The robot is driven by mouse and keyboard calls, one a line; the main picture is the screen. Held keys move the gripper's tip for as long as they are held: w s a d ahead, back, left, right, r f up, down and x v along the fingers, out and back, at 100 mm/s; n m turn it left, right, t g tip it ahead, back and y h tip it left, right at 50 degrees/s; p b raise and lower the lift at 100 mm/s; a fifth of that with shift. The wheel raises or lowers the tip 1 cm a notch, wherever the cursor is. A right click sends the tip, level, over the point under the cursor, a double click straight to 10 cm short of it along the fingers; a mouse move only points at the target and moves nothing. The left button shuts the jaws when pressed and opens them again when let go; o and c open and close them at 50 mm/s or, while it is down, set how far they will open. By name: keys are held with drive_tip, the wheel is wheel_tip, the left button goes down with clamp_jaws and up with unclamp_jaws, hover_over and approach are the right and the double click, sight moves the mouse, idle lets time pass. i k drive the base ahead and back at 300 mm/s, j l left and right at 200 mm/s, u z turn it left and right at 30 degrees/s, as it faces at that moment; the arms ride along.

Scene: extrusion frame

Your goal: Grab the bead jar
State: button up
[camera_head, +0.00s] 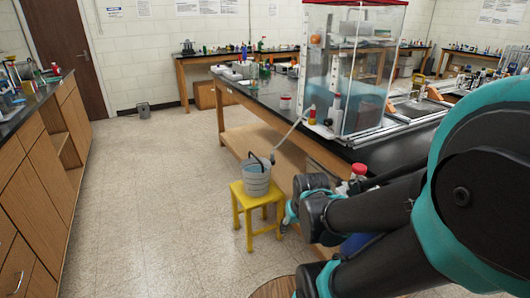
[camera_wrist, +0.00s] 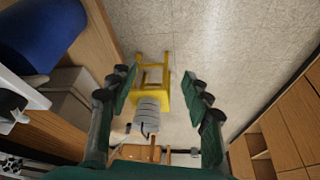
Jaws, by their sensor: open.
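I cannot tell for sure which thing is the bead jar. In the head view, a small red-lidded container (camera_head: 285,102) stands on the black-topped bench (camera_head: 262,93). Another red cap (camera_head: 358,169) shows beside my arm, its body mostly hidden. My gripper (camera_wrist: 160,92) is open and empty in the wrist view, its dark green fingers spread wide. Beyond the fingers, apart from them, are a yellow stool (camera_wrist: 150,72) and a grey bucket (camera_wrist: 147,114). In the head view, my arm hides part of the right side.
The grey bucket (camera_head: 256,179) stands on the yellow stool (camera_head: 258,206) beside the bench. A clear tank (camera_head: 358,95) with a red top rim stands on the bench. Wooden cabinets (camera_head: 45,160) line the left. The floor (camera_head: 150,190) between is clear. A blue cylinder (camera_wrist: 40,35) shows upper left in the wrist view.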

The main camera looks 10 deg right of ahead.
sight(286, 98)
drive_tip(key=i+j, duration=0.95)
drive_tip(key=j+z, duration=0.05)
